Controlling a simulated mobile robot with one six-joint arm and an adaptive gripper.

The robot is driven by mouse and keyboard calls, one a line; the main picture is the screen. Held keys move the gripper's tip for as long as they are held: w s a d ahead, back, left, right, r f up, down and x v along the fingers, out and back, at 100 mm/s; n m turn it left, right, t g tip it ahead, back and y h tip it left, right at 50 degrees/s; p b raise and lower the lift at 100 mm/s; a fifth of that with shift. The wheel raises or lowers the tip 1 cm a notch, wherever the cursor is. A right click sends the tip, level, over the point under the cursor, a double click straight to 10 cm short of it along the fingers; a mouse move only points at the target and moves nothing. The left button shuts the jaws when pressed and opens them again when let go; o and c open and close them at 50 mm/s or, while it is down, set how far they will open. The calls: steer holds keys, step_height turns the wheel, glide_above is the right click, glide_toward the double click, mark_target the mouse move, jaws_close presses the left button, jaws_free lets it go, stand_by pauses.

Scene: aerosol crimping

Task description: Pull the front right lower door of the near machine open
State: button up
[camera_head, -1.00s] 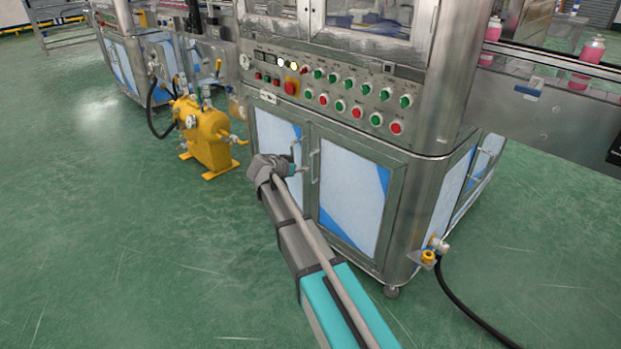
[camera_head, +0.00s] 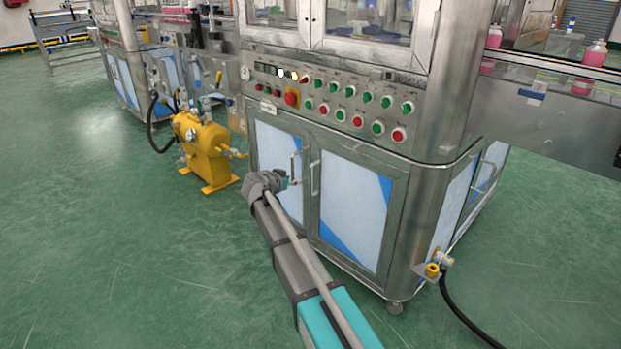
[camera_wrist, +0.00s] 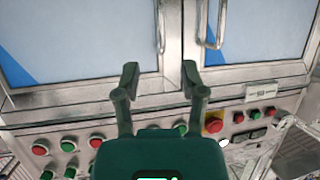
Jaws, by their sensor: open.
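The near machine's front right lower door (camera_head: 352,205) is a pale panel with blue patches in a steel frame, and it looks shut. Its upright bar handle (camera_head: 315,178) is on its left edge; in the wrist view, which shows the machine upside down, this handle (camera_wrist: 161,28) is at top centre. The left door's handle (camera_wrist: 212,25) is beside it. My gripper (camera_head: 286,180) is in front of the left door, left of the right door's handle. In the wrist view my gripper (camera_wrist: 160,72) is open and empty, its fingers apart from both handles.
The left lower door (camera_head: 272,150) looks shut. A panel of buttons and switches (camera_head: 335,105) is above the doors. A yellow unit (camera_head: 207,150) stands on the floor to the left. A valve fitting (camera_head: 436,266) with a black hose is at the right corner. Green floor in front is clear.

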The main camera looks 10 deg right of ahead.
mark_target(311, 177)
steer(key=b+x, duration=0.5)
steer(key=x, duration=0.8)
steer(key=shift+f, duration=0.1)
steer(key=shift+d, duration=0.1)
jaws_close()
steer(key=shift+s, duration=0.15)
